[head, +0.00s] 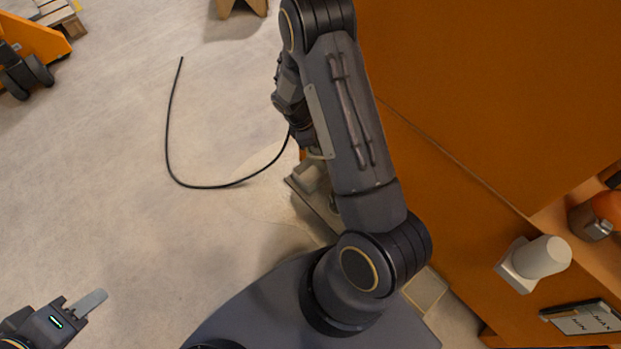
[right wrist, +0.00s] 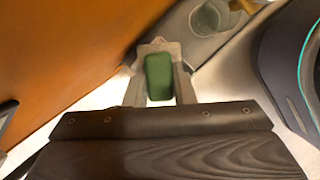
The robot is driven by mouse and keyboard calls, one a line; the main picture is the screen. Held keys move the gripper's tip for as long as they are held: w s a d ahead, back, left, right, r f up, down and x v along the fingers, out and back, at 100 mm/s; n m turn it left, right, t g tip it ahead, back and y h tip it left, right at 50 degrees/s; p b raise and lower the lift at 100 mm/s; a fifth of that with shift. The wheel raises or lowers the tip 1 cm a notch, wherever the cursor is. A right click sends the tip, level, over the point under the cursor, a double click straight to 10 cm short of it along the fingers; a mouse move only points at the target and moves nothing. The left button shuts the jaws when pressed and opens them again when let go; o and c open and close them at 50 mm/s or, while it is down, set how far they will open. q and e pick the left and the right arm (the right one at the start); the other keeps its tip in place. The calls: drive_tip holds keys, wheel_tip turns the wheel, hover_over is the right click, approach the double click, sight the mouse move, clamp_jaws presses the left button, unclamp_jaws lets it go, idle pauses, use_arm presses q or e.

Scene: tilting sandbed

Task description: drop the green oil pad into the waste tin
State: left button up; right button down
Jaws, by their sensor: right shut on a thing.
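The green oil pad (right wrist: 159,80) is between the two pale fingers of my right gripper (right wrist: 159,90) in the right wrist view, and the gripper is shut on it. A round grey-green open container (right wrist: 211,18), which looks like the waste tin, is beyond and to the right of the pad, apart from it. Its inside is only partly seen.
A large orange panel (head: 480,110) stands right of my right arm. A white cylinder on a square base (head: 541,257) and a dark labelled plate (head: 582,318) are at the right. A black cable (head: 172,150) curves over open floor. An orange wheeled cart (head: 35,45) is top left.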

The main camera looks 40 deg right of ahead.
drive_tip(key=shift+f+b, duration=2)
drive_tip(key=shift+f, duration=0.75)
drive_tip(key=c, duration=1.1)
unclamp_jaws()
drive_tip(key=shift+c, duration=0.2)
drive_tip(key=shift+r, duration=0.15)
drive_tip(key=p+v, duration=0.3)
drive_tip(key=v, duration=0.4)
drive_tip(key=shift+a+r, duration=0.15)
drive_tip(key=shift+r, duration=0.2)
